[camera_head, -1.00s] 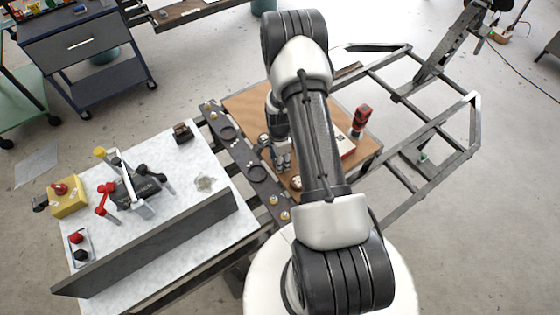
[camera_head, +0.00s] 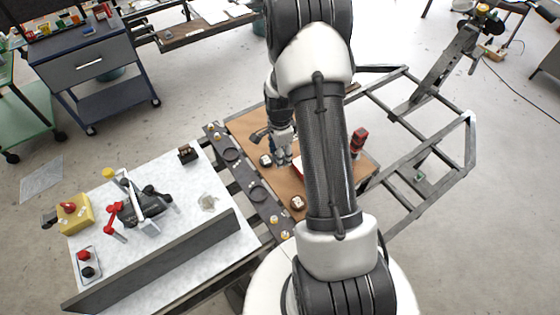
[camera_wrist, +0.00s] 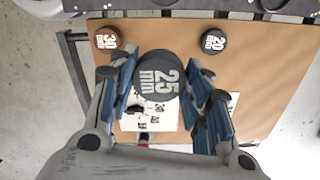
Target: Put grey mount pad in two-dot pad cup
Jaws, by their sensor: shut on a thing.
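My gripper (camera_wrist: 162,80) is shut on a dark grey round pad marked 25 mm (camera_wrist: 160,76), held between the blue fingers above the brown board. My gripper (camera_head: 283,160) also shows in the head view, partly behind my arm, where the held pad cannot be made out. Two other round pads lie on the board: one marked 30 mm (camera_wrist: 107,40) with a brownish side, and a dark one marked 20 mm (camera_wrist: 214,41). Round cups, one farther (camera_head: 231,154) and one nearer (camera_head: 257,193), are set in the dark rail. Their dot marks are too small to read.
The brown board (camera_head: 244,125) also carries a white printed sheet or box (camera_wrist: 150,117) and a red object (camera_head: 358,142). A white table (camera_head: 180,208) with a clamp and controls stands left of the rail (camera_head: 243,175). A metal frame (camera_head: 440,190) extends right.

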